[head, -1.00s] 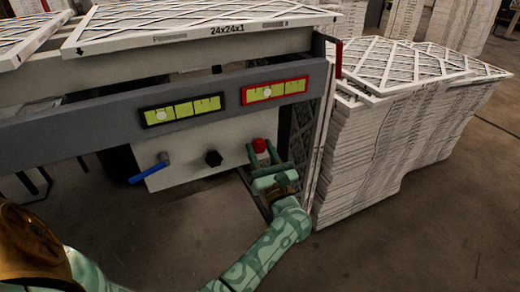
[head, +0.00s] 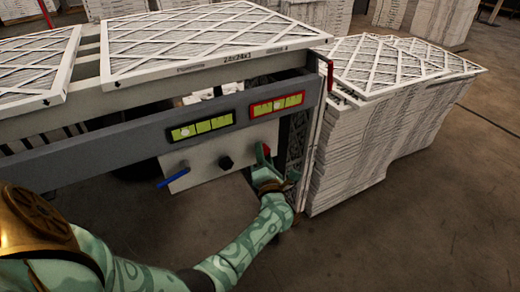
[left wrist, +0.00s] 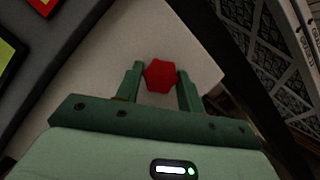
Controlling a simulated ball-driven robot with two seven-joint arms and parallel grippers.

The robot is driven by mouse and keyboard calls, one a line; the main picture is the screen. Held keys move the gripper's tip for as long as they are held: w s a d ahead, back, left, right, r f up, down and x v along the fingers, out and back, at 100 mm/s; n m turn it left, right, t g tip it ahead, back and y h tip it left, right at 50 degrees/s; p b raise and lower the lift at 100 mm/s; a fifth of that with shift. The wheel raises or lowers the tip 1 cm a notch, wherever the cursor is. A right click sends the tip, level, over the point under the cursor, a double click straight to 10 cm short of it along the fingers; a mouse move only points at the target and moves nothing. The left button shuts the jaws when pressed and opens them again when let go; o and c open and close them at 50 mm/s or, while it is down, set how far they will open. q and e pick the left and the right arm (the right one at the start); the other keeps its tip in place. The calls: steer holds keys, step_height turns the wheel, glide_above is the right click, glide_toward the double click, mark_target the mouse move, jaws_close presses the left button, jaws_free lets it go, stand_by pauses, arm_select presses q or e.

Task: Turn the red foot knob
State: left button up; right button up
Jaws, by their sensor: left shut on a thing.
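The red foot knob (head: 266,150) sits at the right end of a white panel under the bench frame, mostly hidden by my gripper in the head view. In the left wrist view the red knob (left wrist: 160,76) shows as a faceted shape between the two fingers. My left gripper (head: 263,160) is at the panel, shut on the knob. It also shows in the left wrist view (left wrist: 161,88), one finger on each side of the knob. My right gripper is not in view.
A black knob (head: 225,162) and a blue lever (head: 172,176) are on the same panel, left of the red knob. A red-framed level gauge (head: 277,104) and a black-framed one (head: 202,125) are above. A stack of filters (head: 360,150) stands close on the right.

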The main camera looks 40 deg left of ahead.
arm_select(q)
steer(key=shift+r+m+h+p, duration=0.15)
steer(key=shift+m+h+p, duration=0.55)
steer(key=shift+m+p, duration=1.1)
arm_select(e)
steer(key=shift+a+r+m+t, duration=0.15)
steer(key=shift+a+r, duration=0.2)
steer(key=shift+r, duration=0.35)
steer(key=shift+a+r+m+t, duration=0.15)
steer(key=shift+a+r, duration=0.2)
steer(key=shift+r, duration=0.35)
arm_select(q)
steer(key=shift+m, duration=0.3)
steer(key=o, duration=1)
